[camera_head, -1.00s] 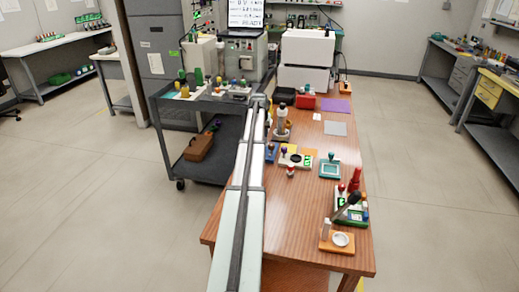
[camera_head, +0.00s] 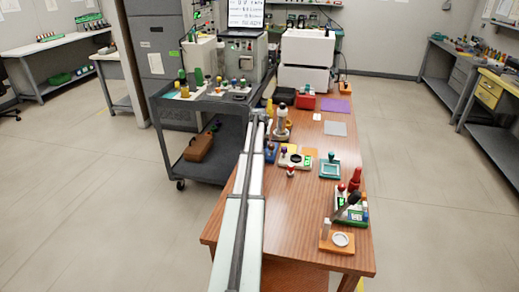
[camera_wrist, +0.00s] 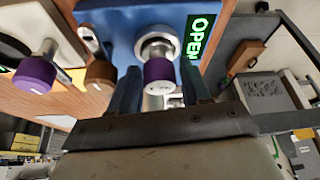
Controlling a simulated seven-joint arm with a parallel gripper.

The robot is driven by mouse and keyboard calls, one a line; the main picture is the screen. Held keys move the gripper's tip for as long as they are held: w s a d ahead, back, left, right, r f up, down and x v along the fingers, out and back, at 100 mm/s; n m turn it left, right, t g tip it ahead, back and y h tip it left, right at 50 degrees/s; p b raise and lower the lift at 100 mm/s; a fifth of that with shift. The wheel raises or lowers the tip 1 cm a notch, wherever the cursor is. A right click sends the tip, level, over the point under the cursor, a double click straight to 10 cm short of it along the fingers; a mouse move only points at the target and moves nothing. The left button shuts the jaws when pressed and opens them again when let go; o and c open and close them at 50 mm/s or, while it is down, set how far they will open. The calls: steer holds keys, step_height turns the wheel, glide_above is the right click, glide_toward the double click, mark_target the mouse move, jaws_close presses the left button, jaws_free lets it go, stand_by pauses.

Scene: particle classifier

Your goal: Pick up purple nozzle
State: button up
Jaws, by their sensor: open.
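In the wrist view, a purple nozzle (camera_wrist: 159,72) with a silver collar sits on a blue device (camera_wrist: 118,22) with a green OPEN sign. My gripper (camera_wrist: 160,92) is open, with one dark finger on each side of this nozzle. I cannot tell whether the fingers touch it. A second purple knob (camera_wrist: 35,76) on a silver stem stands to the left, outside the fingers. In the head view, the blue device (camera_head: 270,154) is at the table's left edge, beside my arm; my fingers cannot be made out there.
A white device (camera_head: 300,160) with a green display stands right of the blue one. A dark cart (camera_head: 160,105) stands left of the table. The table's front middle is clear.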

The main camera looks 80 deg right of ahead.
steer(key=shift+c, duration=0.3)
jaws_close()
